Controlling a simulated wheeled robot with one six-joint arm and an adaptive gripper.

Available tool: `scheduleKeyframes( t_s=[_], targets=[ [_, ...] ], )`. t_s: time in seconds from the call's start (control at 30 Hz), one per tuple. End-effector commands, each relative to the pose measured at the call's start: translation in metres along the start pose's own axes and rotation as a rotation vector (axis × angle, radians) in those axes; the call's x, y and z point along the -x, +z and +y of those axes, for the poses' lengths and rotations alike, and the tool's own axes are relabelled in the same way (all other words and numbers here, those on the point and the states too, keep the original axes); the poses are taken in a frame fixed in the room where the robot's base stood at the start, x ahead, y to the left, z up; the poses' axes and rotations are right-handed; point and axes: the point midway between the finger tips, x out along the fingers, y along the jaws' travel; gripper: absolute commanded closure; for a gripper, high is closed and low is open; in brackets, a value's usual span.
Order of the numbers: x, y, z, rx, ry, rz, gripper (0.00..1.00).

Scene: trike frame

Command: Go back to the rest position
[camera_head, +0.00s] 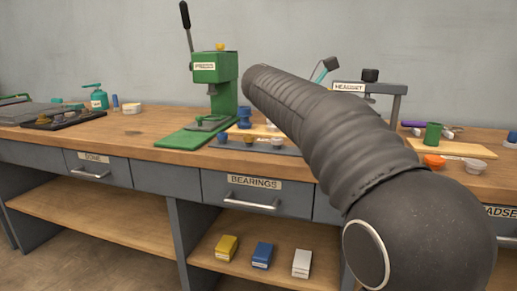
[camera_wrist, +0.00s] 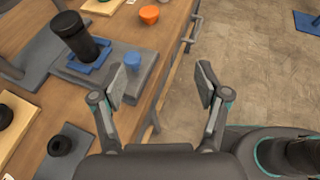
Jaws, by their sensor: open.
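In the wrist view my gripper (camera_wrist: 162,82) is open and empty, its two fingers spread wide. It hangs by the front edge of the wooden workbench (camera_wrist: 160,50); the left finger is over the bench side and the right finger is over the floor. In the head view my dark arm crosses the right half of the picture and hides part of the bench; the gripper itself does not show there. A blue cup (camera_wrist: 132,60) stands on a grey tray close to the left finger. I cannot tell whether the finger touches the tray.
A black cylinder (camera_wrist: 76,36) stands in a blue holder on the tray. An orange bowl (camera_wrist: 149,14) sits farther along the bench. The green press (camera_head: 213,78) stands at the back in the head view. Yellow, blue and white boxes (camera_head: 302,262) lie on the lower shelf. Open floor (camera_wrist: 255,75) lies to the right.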

Motion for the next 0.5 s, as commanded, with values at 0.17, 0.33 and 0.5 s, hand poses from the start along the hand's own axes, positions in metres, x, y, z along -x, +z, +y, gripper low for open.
scheduleKeyframes(
  t_s=[0.17, 0.33, 0.5],
  targets=[
    [-0.009, -0.006, -0.012, -0.058, 0.022, 0.054, 0.26],
    [-0.019, -0.015, -0.026, -0.128, 0.04, 0.119, 0.26],
    [-0.03, -0.03, -0.045, -0.229, 0.056, 0.212, 0.26]
  ],
)
